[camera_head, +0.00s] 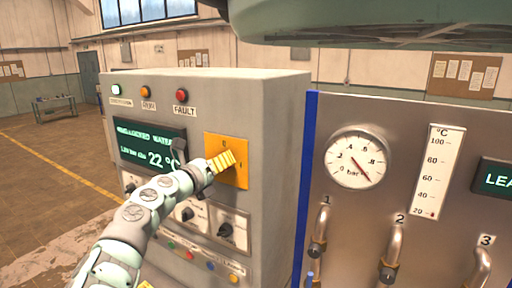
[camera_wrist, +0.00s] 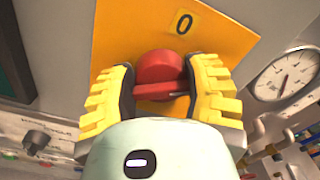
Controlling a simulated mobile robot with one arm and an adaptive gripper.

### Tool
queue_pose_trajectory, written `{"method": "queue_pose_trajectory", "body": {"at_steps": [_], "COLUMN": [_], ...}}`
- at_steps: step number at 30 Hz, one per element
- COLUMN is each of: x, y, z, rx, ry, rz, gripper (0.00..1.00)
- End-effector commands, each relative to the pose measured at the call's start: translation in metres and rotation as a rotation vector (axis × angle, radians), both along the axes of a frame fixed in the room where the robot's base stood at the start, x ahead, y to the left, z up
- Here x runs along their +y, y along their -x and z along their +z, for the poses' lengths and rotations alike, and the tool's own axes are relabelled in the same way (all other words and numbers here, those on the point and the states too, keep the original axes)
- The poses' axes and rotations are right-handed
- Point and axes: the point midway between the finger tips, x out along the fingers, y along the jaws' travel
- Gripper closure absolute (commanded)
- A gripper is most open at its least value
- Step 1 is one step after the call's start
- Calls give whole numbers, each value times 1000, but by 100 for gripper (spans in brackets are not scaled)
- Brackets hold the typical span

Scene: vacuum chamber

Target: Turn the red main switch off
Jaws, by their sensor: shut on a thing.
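The red main switch (camera_wrist: 158,68) is a round red knob with a raised handle bar, on a yellow plate (camera_wrist: 225,32) marked "0" in the wrist view. My gripper (camera_wrist: 160,95) has its two yellow ribbed fingers on either side of the knob's handle, shut on it. The bar lies roughly level across the wrist picture. In the head view the yellow plate (camera_head: 212,146) sits on the front of the grey cabinet, and my gripper (camera_head: 222,162) reaches it from the lower left. There the red knob is hidden behind my fingers.
The grey cabinet (camera_head: 255,100) has a green display (camera_head: 140,138), indicator lamps and several black knobs below. To the right, a steel panel (camera_head: 390,215) carries a round gauge (camera_head: 357,158), a thermometer (camera_head: 438,172) and numbered pipe handles. A large rounded green body (camera_head: 370,20) overhangs the top right.

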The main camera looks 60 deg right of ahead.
Motion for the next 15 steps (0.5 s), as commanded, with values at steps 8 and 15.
{"method": "queue_pose_trajectory", "body": {"at_steps": [8,15], "x": [1,0], "y": [-2,-2], "z": [3,3], "rx": [263,491], "ry": [22,40], "rz": [0,-2], "gripper": [85,85]}}
